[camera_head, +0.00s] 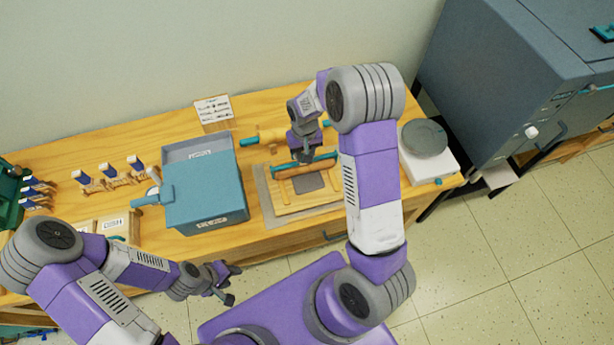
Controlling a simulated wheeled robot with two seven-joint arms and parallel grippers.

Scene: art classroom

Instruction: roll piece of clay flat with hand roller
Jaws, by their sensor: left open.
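A dark grey piece of clay (309,182) lies on a wooden board (285,204) near the middle of the table. The hand roller (291,173), with a teal bar and an orange-brown cylinder, is at the clay's back edge; whether it touches the clay is unclear. My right gripper (304,156) reaches down from above and appears shut on the roller's teal bar, with its fingertips partly hidden. My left gripper (229,284) is open and empty, in front of the table's front edge.
A blue-grey box (207,190) stands left of the board. A rolling pin (270,135) with teal handles lies behind it. A round grey wheel (424,139) on a white base stands at the right end.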

